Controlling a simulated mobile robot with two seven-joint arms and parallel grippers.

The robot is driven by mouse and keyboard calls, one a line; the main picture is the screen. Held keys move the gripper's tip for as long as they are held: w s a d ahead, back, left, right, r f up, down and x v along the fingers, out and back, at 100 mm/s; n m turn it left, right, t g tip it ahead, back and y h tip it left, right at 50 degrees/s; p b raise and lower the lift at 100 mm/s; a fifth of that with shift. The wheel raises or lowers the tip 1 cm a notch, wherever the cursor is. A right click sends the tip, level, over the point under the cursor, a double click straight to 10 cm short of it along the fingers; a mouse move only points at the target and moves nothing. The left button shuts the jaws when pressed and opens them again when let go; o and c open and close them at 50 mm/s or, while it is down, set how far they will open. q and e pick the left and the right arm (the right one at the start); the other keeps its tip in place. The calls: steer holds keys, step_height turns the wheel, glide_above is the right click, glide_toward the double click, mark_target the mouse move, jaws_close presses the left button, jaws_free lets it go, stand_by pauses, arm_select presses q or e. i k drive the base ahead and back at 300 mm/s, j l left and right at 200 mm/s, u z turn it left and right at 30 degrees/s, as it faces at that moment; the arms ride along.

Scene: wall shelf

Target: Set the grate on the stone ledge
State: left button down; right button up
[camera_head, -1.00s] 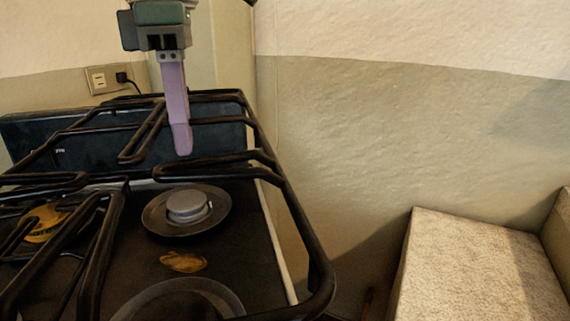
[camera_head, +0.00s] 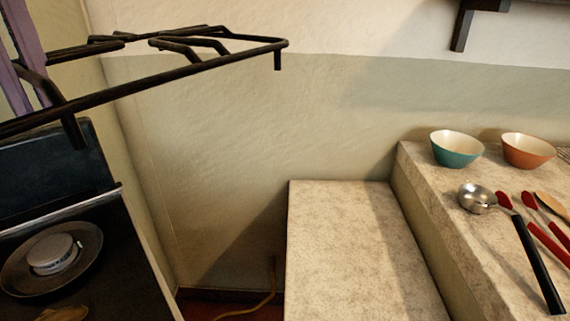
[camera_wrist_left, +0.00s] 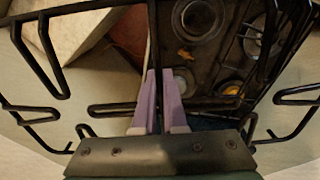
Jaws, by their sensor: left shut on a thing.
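The black metal grate (camera_head: 190,66) is lifted well above the stove at the upper left of the head view. My left gripper (camera_wrist_left: 160,75) is shut on one bar of the grate, its purple fingers on either side of the bar. In the head view only part of the purple fingers (camera_head: 27,65) shows at the left edge. The speckled pale stone ledge (camera_head: 345,240) is at the lower middle, lower than the stone counter to its right, with a bare top. The grate is left of it, higher and apart from it. My right gripper is out of view.
The stove (camera_head: 60,215) with a bare burner (camera_head: 55,253) is at lower left. The raised stone counter (camera_head: 425,200) holds a teal bowl (camera_head: 456,152), an orange bowl (camera_head: 527,155), a ladle (camera_head: 478,198) and red-handled utensils. A gap separates stove and ledge.

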mark_target(355, 251)
steer(key=i+l+z, duration=0.15)
steer(key=z, duration=0.2)
steer(key=i+l+z, duration=0.2)
steer(key=z, duration=0.2)
steer(key=i+z, duration=0.15)
steer(key=z, duration=0.2)
steer(key=l, duration=0.05)
